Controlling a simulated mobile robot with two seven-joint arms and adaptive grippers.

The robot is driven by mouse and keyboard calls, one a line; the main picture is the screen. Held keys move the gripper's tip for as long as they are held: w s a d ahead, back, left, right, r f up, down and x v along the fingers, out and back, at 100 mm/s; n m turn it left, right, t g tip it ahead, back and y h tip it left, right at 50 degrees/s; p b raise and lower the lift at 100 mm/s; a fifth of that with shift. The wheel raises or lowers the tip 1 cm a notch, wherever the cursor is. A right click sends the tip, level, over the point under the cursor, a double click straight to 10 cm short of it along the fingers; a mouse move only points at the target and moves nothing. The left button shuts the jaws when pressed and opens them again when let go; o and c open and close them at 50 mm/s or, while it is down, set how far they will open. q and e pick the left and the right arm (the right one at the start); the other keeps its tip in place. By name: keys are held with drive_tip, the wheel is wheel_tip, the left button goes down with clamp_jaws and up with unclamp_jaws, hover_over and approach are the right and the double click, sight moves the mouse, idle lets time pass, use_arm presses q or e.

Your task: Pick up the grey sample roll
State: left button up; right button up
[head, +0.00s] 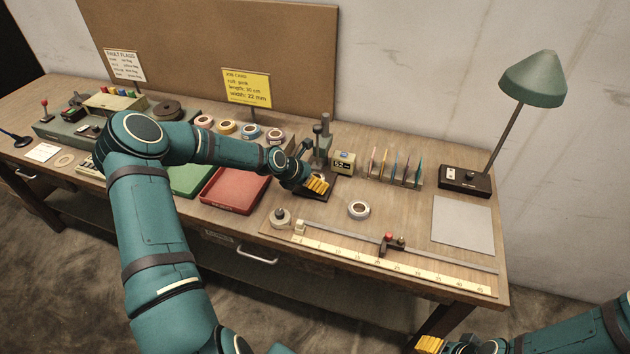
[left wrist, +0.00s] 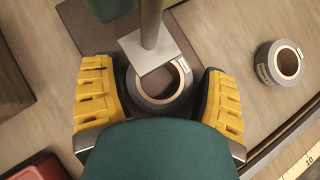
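A grey roll (left wrist: 136,88) with a pale core lies flat on a dark base, partly under the square metal foot (left wrist: 150,52) of an upright post. In the left wrist view, my left gripper (left wrist: 163,92) has its yellow fingers on either side of this roll, spread wide, with a narrow gap at the right. In the head view my left gripper (head: 318,186) is low at the stand (head: 322,142) and hides the roll.
Another labelled roll (head: 358,210) lies on the bench to the right, also in the left wrist view (left wrist: 277,63). A ruler rail (head: 400,265) runs along the front edge. A red tray (head: 233,190) lies left, a yellow-faced counter box (head: 344,162) and upright flags (head: 396,168) right.

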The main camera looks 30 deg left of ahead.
use_arm(q)
drive_tip(key=c, duration=0.4)
drive_tip(key=shift+r, duration=0.15)
